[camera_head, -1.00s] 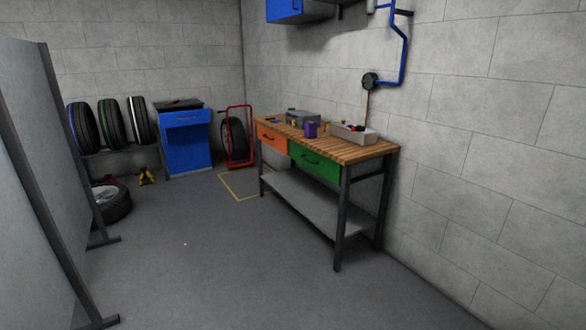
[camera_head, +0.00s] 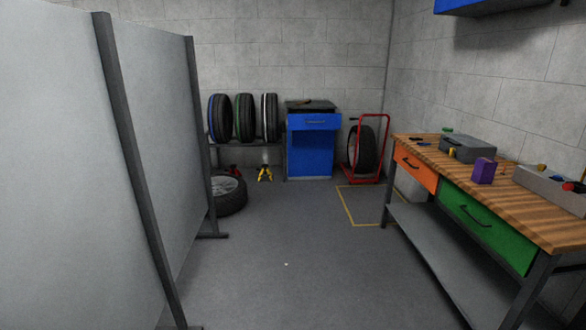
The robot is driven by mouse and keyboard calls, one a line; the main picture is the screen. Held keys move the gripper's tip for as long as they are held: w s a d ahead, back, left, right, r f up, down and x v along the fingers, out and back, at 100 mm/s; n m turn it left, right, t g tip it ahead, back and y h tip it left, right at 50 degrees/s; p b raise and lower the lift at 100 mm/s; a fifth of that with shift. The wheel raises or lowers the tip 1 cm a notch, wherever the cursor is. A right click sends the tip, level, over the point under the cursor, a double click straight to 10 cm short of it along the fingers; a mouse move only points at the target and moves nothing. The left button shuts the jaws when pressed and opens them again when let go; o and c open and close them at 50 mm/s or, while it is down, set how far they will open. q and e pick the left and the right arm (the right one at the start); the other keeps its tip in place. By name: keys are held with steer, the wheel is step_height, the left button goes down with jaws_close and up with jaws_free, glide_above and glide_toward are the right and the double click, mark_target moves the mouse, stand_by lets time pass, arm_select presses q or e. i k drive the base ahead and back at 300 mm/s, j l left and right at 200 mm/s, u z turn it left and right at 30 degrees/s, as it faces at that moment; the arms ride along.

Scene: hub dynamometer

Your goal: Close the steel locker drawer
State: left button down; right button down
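A blue metal cabinet (camera_head: 310,156) stands against the back wall. It is the closest thing to a steel locker in view, but I cannot tell for sure that it is the one named. Its blue drawer (camera_head: 315,122) is at the top, with a handle on the front. The drawer front seems to stick out past the body below; how far is hard to tell from here. Dark items lie on top of the cabinet. Neither of my grippers is in view.
A workbench (camera_head: 500,204) with an orange drawer (camera_head: 414,169) and a green drawer (camera_head: 485,223) stands at right. Grey partition panels (camera_head: 60,170) stand at left. A loose tyre (camera_head: 229,194) lies near the rack; a red hand truck (camera_head: 384,150) is beside the cabinet. The middle floor is clear.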

mark_target(313, 118)
steer(key=i+u, duration=0.1)
steer(key=i, duration=2.3)
